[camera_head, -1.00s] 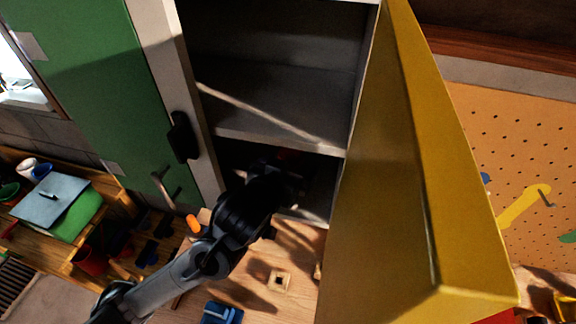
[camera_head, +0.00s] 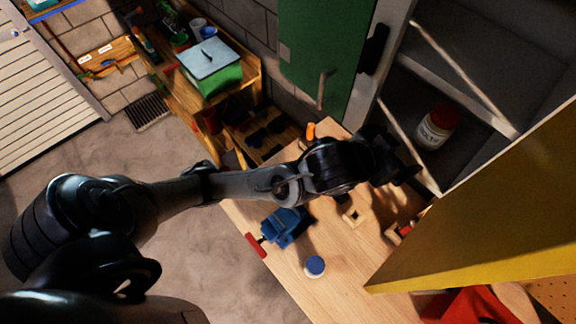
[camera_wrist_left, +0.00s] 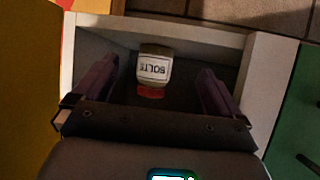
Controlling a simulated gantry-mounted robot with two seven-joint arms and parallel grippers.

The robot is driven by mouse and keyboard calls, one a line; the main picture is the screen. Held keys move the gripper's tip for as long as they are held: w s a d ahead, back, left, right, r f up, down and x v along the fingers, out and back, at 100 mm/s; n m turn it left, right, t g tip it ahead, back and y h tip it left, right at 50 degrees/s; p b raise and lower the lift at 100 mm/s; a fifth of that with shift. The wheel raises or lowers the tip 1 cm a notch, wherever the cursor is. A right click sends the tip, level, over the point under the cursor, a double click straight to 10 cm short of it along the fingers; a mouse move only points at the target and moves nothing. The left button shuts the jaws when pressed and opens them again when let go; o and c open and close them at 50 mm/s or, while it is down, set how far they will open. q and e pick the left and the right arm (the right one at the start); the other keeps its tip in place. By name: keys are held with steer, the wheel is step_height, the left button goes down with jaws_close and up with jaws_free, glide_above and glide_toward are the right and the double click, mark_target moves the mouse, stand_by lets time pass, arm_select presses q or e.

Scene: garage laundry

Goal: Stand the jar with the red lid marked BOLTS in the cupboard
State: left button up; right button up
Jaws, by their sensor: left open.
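The white-labelled jar with the red lid (camera_head: 437,126) stands upright on the lower level inside the open cupboard (camera_head: 468,72). In the left wrist view the jar (camera_wrist_left: 153,66) appears upside down, its label reading BOLTS and its red lid toward the bottom. My left gripper (camera_head: 408,170) is at the cupboard's opening, just left of and below the jar in the head view. In the wrist view its two fingers are spread, with the jar showing beyond and between them, apart from both. My right gripper is not in view.
The yellow cupboard door (camera_head: 480,215) hangs open at right; the green door (camera_head: 320,60) is at left. A shelf edge lies above the jar.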

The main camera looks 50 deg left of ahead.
arm_select(q)
steer(key=s+a+f+g, duration=0.4)
steer(key=s+f, duration=0.7)
steer(key=f, duration=0.1)
steer(key=s+a+f+g+y, duration=0.1)
steer(key=s+a+f+g, duration=0.3)
steer(key=s+f, duration=0.8)
steer(key=shift+s+a+f+m+g, duration=0.15)
steer(key=shift+a+f+m+g, duration=0.15)
steer(key=shift+f+m, duration=0.1)
steer(key=shift+d, duration=0.1)
